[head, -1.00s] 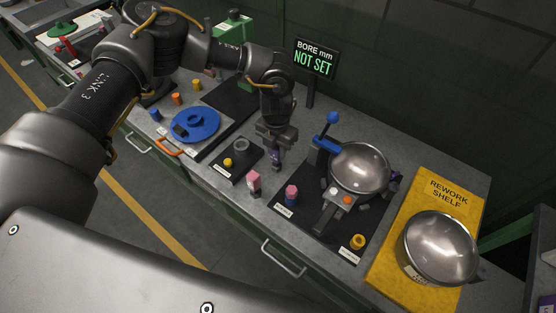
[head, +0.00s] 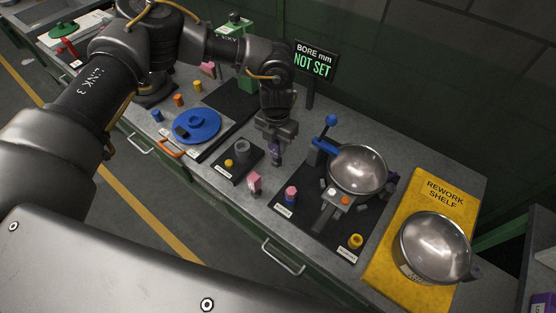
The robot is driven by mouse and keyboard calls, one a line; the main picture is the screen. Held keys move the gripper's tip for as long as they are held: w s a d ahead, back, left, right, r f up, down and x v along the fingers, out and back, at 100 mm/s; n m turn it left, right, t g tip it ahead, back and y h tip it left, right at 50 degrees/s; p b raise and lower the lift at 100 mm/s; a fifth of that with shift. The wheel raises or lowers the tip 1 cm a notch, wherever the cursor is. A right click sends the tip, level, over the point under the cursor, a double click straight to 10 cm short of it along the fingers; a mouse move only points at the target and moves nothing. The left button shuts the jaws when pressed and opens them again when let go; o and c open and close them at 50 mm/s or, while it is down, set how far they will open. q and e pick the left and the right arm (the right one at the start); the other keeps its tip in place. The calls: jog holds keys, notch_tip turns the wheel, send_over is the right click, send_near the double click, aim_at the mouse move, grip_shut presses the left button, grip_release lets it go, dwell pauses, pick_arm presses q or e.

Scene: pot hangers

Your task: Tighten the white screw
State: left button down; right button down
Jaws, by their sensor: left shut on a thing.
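My left gripper (head: 276,151) is over the grey bench, between the small black mat with a grey ring (head: 243,148) and the larger black mat with the steel pan (head: 357,169). It is shut on a small dark purple piece (head: 276,157), mostly hidden by the fingers. The pan lies in a fixture with a blue lever (head: 326,146) at its upper left and a grey handle block (head: 337,203) at its lower left. I cannot pick out a white screw at this size. My right gripper is not in view.
A second pan (head: 435,246) sits on the yellow rework shelf (head: 397,230). A sign (head: 314,60) reading "NOT SET" stands behind. A blue disc (head: 194,127) lies left.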

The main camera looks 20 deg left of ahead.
pick_arm(q)
jog(key=shift+r+p, duration=0.7)
jog(key=shift+r, duration=0.65)
jog(key=shift+s+a+r+m, duration=0.15)
jog(key=shift+s+r+m, duration=0.2)
jog(key=shift+m, duration=0.45)
jog(key=s+a+r+m+b, duration=0.2)
jog(key=s+m, duration=0.5)
jog(key=m, duration=0.8)
jog(key=s+a+r+m+b, duration=0.2)
jog(key=s+a+m, duration=0.4)
jog(key=m, duration=1)
jog(key=shift+s+r+b, duration=0.2)
jog(key=shift+s+b, duration=0.5)
jog(key=shift+b, duration=0.2)
